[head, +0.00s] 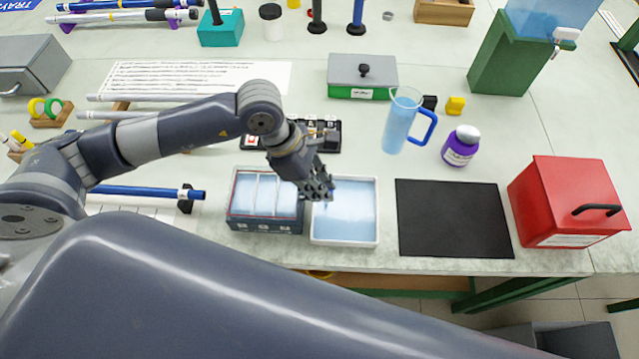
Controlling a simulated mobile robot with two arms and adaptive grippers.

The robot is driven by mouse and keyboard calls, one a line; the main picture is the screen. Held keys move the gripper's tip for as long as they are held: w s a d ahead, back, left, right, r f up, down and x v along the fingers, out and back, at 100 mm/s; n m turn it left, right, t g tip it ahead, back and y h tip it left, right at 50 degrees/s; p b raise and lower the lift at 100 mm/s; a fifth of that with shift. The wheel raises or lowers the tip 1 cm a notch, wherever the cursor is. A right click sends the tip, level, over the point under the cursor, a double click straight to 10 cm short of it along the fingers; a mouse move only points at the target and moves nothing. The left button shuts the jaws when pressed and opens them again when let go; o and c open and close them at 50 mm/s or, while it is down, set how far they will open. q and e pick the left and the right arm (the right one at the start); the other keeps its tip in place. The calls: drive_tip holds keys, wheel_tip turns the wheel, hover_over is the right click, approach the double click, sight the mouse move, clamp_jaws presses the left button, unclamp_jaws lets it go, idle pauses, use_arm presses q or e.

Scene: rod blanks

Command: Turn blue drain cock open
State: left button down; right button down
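My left gripper (320,192) points down over the gap between a dark box (266,227) with blue-filled compartments and a white tray (345,243) holding light blue liquid. Its fingers look bunched together, but I cannot tell whether they are open, shut or touching anything. I cannot make out a blue drain cock; the box's right side is partly hidden by the gripper. A blue tank (540,18) on a green stand at the upper right has a white tap (565,38). My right gripper is not in view.
A blue jug (400,125), a purple bottle (461,147), a black mat (453,218) and a red box (565,200) stand to the right. A grey-lidded green box (362,77) is behind. A blue rod (145,191) lies left. The table's front edge is close.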

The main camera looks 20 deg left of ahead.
use_arm(q)
drive_tip(key=shift+w+f+n+b, duration=0.1)
drive_tip(key=shift+n+b, duration=0.3)
drive_tip(key=shift+b, duration=0.25)
drive_tip(key=shift+n+t, duration=0.3)
drive_tip(key=c, duration=1.6)
unclamp_jaws()
drive_tip(key=v, duration=1.2)
